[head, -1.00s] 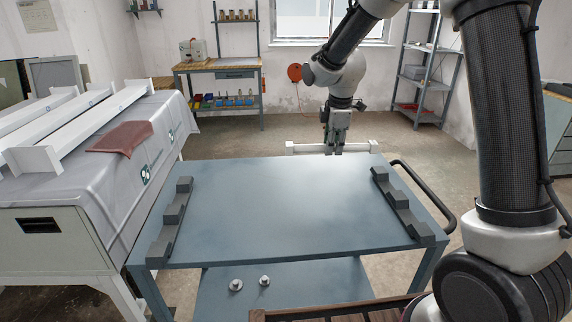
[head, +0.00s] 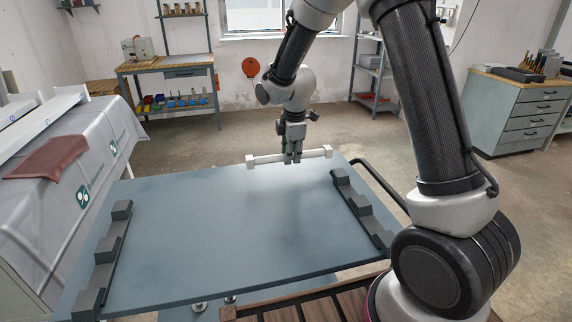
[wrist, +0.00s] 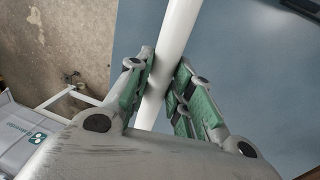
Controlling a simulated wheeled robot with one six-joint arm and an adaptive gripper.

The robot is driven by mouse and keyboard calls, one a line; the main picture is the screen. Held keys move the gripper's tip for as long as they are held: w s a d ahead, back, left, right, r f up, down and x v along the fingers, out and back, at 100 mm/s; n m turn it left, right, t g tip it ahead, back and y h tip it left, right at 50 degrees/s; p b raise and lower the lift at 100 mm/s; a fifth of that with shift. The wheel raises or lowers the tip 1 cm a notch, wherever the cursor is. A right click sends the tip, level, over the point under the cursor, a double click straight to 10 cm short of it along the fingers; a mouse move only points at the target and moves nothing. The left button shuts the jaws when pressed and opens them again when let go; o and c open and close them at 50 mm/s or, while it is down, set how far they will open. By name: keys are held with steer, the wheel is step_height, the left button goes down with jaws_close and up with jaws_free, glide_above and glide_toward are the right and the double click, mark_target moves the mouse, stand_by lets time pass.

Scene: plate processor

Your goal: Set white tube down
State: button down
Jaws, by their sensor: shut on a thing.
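The white tube (head: 265,158) is a long bar with a square block at each end. In the head view it lies crosswise above the far edge of the blue-grey cart top (head: 230,230). My gripper (head: 293,158) is shut on the tube near its middle. The wrist view shows the green-padded fingers (wrist: 165,95) on both sides of the white tube (wrist: 172,45). The gap between tube and cart top is hard to judge. Two dark notched racks, the left one (head: 105,260) and the right one (head: 362,208), lie along the cart's sides.
The cart top between the racks is bare. A black handle (head: 385,185) curves along the cart's right side. At left stands a cloth-covered table with white beams and a red-brown cloth (head: 48,158). A drawer cabinet (head: 515,110) stands at right.

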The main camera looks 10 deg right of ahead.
mark_target(291, 172)
steer(key=shift+f, duration=1.8)
steer(key=shift+f, duration=0.1)
steer(key=c, duration=1.3)
jaws_free()
steer(key=shift+o, duration=0.2)
step_height(291, 172, up, 12)
steer(key=s, duration=0.2)
steer(key=s+d+r+m, duration=0.4)
steer(key=s+d+r, duration=0.1)
steer(key=s+r, duration=0.1)
steer(key=s+d+r+m, duration=0.2)
steer(key=s+d+m, duration=0.1)
steer(key=s, duration=0.5)
steer(key=s+d+r+m+t, duration=0.1)
steer(key=s+d+r+m, duration=0.1)
steer(key=s+m, duration=0.4)
steer(key=s+d+r+m+t, duration=0.1)
steer(key=s+d+m, duration=0.4)
steer(key=s, duration=0.6)
steer(key=shift+r, duration=0.55)
